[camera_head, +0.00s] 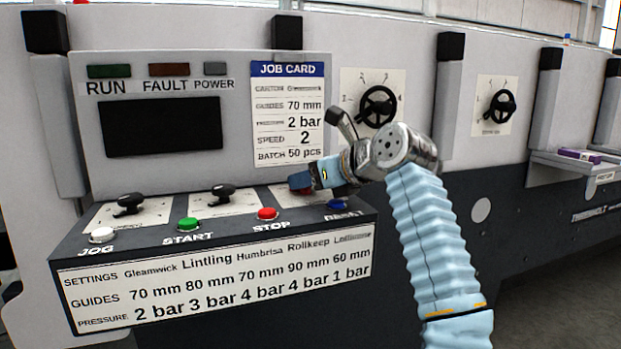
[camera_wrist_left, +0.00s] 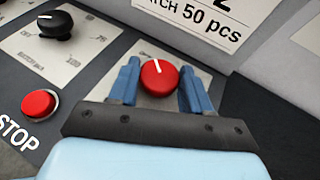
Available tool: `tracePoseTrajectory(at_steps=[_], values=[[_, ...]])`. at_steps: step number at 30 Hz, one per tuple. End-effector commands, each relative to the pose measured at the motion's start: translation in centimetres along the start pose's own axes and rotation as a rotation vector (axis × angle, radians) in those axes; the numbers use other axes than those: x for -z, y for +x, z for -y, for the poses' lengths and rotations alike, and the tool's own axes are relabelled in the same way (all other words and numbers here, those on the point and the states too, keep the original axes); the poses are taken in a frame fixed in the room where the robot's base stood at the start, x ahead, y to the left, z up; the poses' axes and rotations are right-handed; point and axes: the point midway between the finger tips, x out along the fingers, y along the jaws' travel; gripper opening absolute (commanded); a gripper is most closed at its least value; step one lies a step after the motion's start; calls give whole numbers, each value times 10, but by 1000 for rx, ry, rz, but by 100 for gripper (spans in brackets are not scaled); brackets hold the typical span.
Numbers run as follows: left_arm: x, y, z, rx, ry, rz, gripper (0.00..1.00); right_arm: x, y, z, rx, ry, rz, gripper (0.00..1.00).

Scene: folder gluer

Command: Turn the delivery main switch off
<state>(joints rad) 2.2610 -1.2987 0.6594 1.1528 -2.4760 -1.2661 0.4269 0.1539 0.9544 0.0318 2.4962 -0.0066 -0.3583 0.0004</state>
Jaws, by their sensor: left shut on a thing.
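A round red switch knob (camera_wrist_left: 160,78) with a white pointer line sits on a pale plate in the left wrist view. The pointer aims up and slightly left in that view. My left gripper (camera_wrist_left: 157,88) has its blue fingers on either side of the knob and is shut on it. In the head view the left gripper (camera_head: 302,181) reaches the right part of the sloped console, and only a little red (camera_head: 301,190) shows by its fingertips. The lettering on the switch's plate is hidden or unreadable. My right gripper is in neither view.
The red STOP button (camera_head: 267,214) is close in front of the knob, and the blue RESET button (camera_head: 337,204) is to the right. Black knobs (camera_head: 222,192) (camera_head: 130,203) are left. The job card panel (camera_head: 289,115) rises behind. Black handwheels (camera_head: 378,107) are farther right.

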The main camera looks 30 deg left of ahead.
Motion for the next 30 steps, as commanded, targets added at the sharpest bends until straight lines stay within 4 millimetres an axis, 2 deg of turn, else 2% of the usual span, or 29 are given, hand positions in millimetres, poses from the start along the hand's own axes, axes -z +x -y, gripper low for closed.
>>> tracePoseTrajectory(at_steps=[3,4,7,15,19,23,30], values=[[-2,-2,1,5,1,8,18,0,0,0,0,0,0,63],[-2,-2,1,5,1,8,53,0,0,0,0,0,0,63],[-2,-2,1,4,1,6,68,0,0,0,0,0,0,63],[-1,-1,0,3,0,4,69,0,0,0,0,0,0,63],[-2,-10,1,4,1,6,69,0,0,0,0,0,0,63],[-1,-34,1,5,2,6,69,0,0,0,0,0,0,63],[-2,-94,0,5,2,7,69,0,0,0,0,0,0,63]])
